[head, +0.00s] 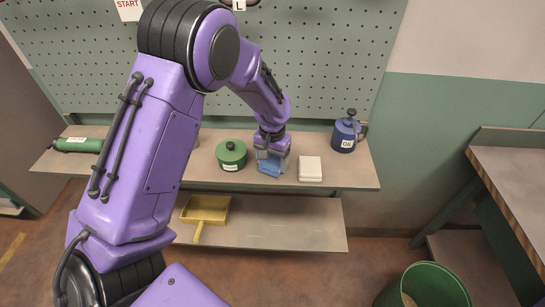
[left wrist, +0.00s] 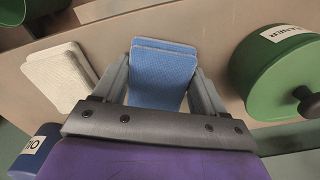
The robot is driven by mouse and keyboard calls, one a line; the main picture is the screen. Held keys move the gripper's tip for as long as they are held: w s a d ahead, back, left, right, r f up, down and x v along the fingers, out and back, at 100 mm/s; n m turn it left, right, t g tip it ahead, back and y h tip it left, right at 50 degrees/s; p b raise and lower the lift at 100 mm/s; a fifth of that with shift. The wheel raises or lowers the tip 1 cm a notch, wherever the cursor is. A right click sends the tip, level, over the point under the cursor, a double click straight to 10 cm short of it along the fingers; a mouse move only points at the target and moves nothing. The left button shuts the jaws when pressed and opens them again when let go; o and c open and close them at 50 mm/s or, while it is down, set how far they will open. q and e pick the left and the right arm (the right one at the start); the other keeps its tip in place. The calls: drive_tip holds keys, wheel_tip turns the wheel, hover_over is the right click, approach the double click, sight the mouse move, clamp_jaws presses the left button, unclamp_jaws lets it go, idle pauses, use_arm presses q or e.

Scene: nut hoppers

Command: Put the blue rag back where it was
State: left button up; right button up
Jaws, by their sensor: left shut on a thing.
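The blue rag (head: 269,167) is a folded flat pad at the upper shelf, and it also shows in the left wrist view (left wrist: 163,72). My left gripper (head: 271,160) points down at it and is shut on it, with one finger on each side in the left wrist view (left wrist: 162,90). The rag is at or just above the shelf top; I cannot tell if it touches. A white folded rag (head: 310,169) lies just right of it in the head view. My right gripper is not in view.
A green round tin (head: 231,155) stands left of the gripper, and a blue oil can (head: 346,134) stands right on the shelf (head: 360,178). A pegboard (head: 330,60) rises behind. A yellow dustpan (head: 205,209) lies on the lower shelf. A green bin (head: 425,287) stands front right.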

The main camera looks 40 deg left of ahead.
sight(273, 161)
use_arm(q)
drive_tip(key=o, duration=0.9)
drive_tip(key=shift+f, duration=0.15)
drive_tip(key=shift+o, duration=0.2)
wheel_tip(273, 161, up, 12)
drive_tip(key=b, duration=0.2)
drive_tip(key=shift+r, duration=0.2)
